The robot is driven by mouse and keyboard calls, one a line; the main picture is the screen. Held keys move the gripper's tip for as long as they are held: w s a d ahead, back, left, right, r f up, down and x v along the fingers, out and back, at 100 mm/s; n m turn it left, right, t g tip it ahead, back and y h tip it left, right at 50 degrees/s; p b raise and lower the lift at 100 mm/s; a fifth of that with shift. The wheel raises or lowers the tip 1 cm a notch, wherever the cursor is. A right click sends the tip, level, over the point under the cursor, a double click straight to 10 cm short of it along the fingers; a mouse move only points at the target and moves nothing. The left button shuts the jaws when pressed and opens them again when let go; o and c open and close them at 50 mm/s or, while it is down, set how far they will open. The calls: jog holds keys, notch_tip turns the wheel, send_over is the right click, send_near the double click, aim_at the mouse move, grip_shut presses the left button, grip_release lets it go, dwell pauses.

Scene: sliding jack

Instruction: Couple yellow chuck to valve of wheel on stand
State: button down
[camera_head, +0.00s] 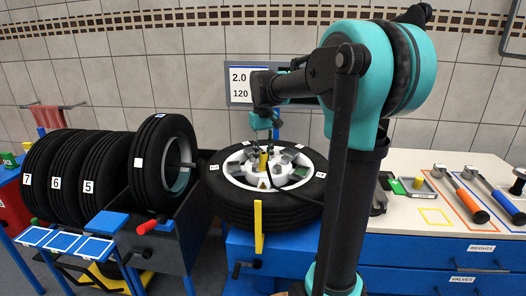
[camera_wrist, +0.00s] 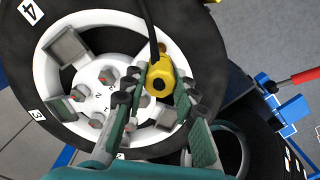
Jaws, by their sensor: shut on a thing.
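The wheel (camera_head: 230,200), a black tyre on a white rim, lies flat on the blue stand (camera_head: 238,240) in the middle of the head view. It fills the left and middle of the wrist view (camera_wrist: 40,65). My gripper (camera_head: 263,147) is above the rim; in the wrist view its fingers (camera_wrist: 158,88) are on both sides of the yellow chuck (camera_wrist: 160,72). The chuck, with a dark hole in its face and a black hose, is held over the rim. It shows as a small yellow piece in the head view (camera_head: 263,162). I cannot make out the valve clearly.
A yellow upright bar (camera_head: 258,228) stands before the wheel. Numbered tyres (camera_head: 62,175) and a tyre in a dark holder (camera_head: 160,160) are left. A display (camera_head: 241,85) reading 2.0 and 120 is behind.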

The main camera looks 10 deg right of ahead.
aim_at(263, 164)
jog(key=shift+f, duration=2.2)
jog(key=shift+f, duration=1.35)
jog(key=c, duration=1.1)
grip_release()
notch_tip(263, 164, up, 12)
jog(key=shift+f, duration=0.1)
jog(key=shift+s, duration=0.1)
